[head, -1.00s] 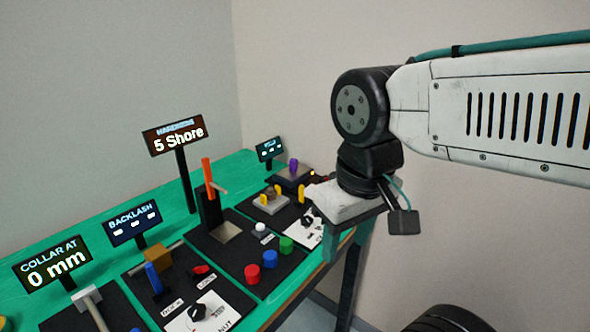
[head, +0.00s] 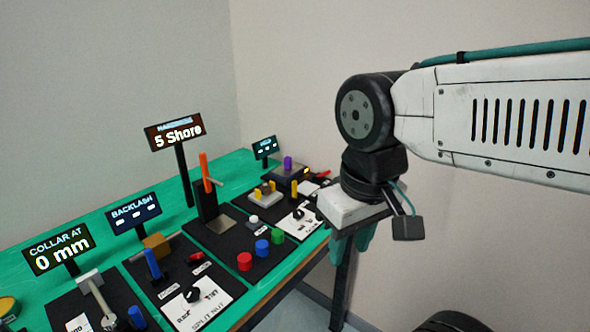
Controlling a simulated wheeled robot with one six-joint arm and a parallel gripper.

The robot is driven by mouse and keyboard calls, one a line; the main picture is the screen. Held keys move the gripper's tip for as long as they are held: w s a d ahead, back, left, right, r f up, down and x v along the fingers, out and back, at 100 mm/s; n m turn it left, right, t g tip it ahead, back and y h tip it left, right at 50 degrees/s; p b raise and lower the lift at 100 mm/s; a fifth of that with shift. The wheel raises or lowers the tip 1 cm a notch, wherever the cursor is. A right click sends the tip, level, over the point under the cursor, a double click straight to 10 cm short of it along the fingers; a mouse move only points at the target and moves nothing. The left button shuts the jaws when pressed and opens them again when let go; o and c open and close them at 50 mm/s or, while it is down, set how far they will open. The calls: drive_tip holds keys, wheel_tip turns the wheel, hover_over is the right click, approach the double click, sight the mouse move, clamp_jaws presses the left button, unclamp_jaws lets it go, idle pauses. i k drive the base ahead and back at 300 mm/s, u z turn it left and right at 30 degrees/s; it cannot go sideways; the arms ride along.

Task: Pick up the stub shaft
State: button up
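No part is labelled as the stub shaft, and I cannot tell for sure which one it is. A small purple piece (head: 288,163) stands upright on a dark block at the far end of the bench. My gripper (head: 357,242) hangs beyond the right edge of the bench, apart from the parts on it. Its teal fingers point down below a pale block-shaped body. They are partly hidden, and the gap between them cannot be made out. I see nothing held in them.
The green bench (head: 115,232) carries several black panels. A wall stands behind.

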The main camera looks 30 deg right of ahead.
sight(288, 160)
drive_tip(key=k, duration=1.1)
drive_tip(key=z, duration=0.8)
drive_tip(key=i, duration=2)
drive_tip(key=u, duration=0.7)
